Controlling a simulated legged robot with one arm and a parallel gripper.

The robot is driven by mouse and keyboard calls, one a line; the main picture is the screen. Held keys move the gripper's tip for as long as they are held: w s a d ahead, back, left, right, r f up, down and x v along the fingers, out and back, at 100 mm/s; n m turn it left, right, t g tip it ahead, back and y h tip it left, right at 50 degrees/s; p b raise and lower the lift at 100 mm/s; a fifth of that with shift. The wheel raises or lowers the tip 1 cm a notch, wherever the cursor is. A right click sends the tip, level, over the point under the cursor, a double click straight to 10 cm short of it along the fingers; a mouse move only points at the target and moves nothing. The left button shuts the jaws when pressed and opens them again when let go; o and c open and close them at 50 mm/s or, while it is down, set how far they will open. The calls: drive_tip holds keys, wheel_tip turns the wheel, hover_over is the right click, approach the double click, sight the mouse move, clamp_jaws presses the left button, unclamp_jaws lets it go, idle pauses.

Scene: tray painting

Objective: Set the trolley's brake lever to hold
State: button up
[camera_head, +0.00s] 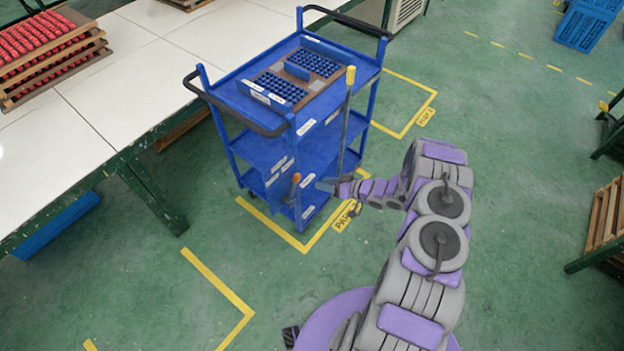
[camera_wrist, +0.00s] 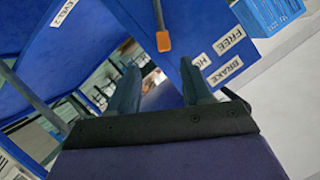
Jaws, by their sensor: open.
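The blue trolley (camera_head: 268,155) stands beside the white table. Its brake lever (camera_head: 296,179) has an orange end and sits low on the trolley's near side. In the wrist view, the orange end (camera_wrist: 163,41) shows just beyond the fingertips, roughly between them, on a thin dark rod. Beside it, a blue plate carries the labels FREE (camera_wrist: 228,41), a partly hidden one starting HO (camera_wrist: 201,61), and BRAKE (camera_wrist: 223,71). My gripper (camera_head: 323,184) is open and empty, just right of the lever in the head view; its fingers also show in the wrist view (camera_wrist: 159,70). I see no contact.
A grey pole with a yellow top (camera_head: 350,76) stands upright at the trolley's right side, close to my arm. The trolley's top holds a tray with dark blue pieces. The white table (camera_head: 110,100) is at left.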

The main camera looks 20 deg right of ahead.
drive_tip(key=v, duration=0.6)
drive_tip(key=shift+d+p, duration=0.25)
drive_tip(key=shift+p, duration=0.1)
drive_tip(key=shift+s+r, duration=0.1)
